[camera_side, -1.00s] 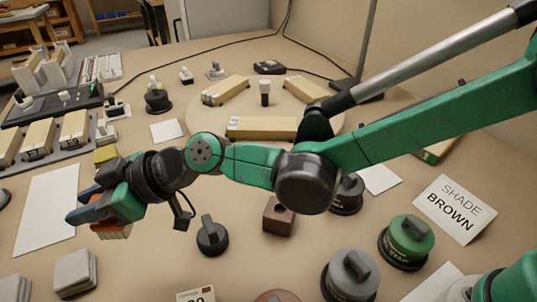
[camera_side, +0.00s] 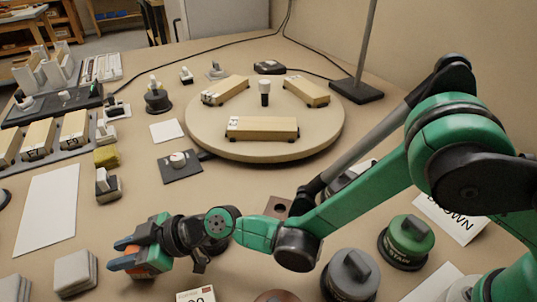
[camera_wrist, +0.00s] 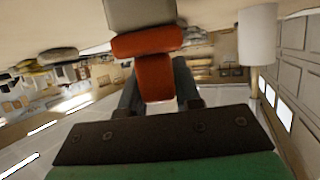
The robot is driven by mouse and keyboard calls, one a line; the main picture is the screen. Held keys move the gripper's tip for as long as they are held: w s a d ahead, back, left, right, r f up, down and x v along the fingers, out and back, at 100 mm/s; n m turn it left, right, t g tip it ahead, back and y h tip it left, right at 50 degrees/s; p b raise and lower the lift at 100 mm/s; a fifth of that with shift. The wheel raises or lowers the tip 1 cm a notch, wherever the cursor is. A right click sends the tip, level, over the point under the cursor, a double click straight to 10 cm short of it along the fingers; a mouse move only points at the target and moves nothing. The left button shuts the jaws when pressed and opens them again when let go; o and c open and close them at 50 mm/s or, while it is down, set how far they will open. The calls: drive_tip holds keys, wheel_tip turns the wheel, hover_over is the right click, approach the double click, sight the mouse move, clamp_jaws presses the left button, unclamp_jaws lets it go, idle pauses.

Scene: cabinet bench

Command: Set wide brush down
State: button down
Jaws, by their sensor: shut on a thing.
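My gripper (camera_side: 122,254) is at the front left of the bench in the side view, fingers pointing left. It is shut on the wide brush. In the wrist view the brush's orange handle (camera_wrist: 155,78) sits between my two dark fingers (camera_wrist: 157,90). A wider orange band and a pale grey-beige head (camera_wrist: 140,13) extend beyond them. In the side view only a little orange (camera_side: 143,272) shows at the fingers; the rest of the brush is hidden. I cannot tell whether it touches the bench.
A stack of grey pads (camera_side: 75,273) lies left of my gripper. A white sheet (camera_side: 48,210) lies farther back left. A round turntable (camera_side: 225,143) holds several wooden blocks. Grey (camera_side: 350,274) and green (camera_side: 408,240) lidded pots stand at right. Bare bench lies behind my gripper.

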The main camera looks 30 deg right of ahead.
drive_tip(key=c, duration=0.6)
unclamp_jaws()
drive_tip(key=shift+f, duration=0.1)
